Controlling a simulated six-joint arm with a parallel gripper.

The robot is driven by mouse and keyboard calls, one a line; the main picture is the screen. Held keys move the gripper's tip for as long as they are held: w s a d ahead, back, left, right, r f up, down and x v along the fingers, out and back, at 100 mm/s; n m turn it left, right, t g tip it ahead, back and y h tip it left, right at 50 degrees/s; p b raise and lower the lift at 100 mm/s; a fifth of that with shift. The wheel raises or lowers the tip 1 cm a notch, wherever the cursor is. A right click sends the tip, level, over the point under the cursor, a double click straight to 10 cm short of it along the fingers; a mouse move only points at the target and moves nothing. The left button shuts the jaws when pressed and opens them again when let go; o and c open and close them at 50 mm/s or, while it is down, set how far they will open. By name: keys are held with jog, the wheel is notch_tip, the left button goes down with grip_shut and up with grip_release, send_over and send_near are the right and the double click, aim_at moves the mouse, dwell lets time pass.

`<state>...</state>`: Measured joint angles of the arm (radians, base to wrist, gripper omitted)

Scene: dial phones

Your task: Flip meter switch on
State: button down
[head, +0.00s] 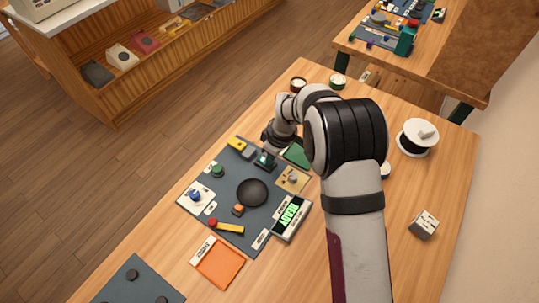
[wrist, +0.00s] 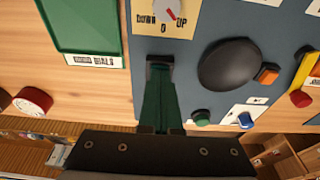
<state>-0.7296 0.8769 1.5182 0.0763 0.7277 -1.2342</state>
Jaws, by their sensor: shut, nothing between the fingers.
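The meter (head: 290,216) has a lit green display reading READY and sits at the right front corner of the dark grey mat (head: 228,190). I cannot tell for sure which control is its switch. My gripper (head: 264,161) is over the back right edge of the mat, near the green tray. In the wrist view my gripper (wrist: 160,66) has its green fingers together, with nothing seen between them. It is beside the black dome (wrist: 230,64) and below a dial plate (wrist: 167,16) marked DOWN, 0 and UP. Contact with the mat cannot be told.
On the mat are a blue knob (head: 195,195), a green button (head: 217,170), an orange block (head: 238,209) and a yellow bar with a red end (head: 227,226). A green tray (wrist: 82,28) and an orange tray (head: 218,263) flank the mat. Wood at front right is mostly clear.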

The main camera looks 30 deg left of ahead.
jog(key=shift+a+r, duration=0.15)
jog(key=shift+a, duration=0.05)
jog(key=shift+a+r, duration=0.2)
jog(key=shift+a, duration=0.4)
jog(key=shift+r, duration=0.1)
jog(key=v, duration=0.4)
jog(key=shift+d+r, duration=0.2)
jog(key=shift+r, duration=0.15)
jog(key=d+r, duration=0.5)
jog(key=r, duration=0.2)
jog(key=shift+r, duration=0.25)
jog(key=shift+d, duration=0.15)
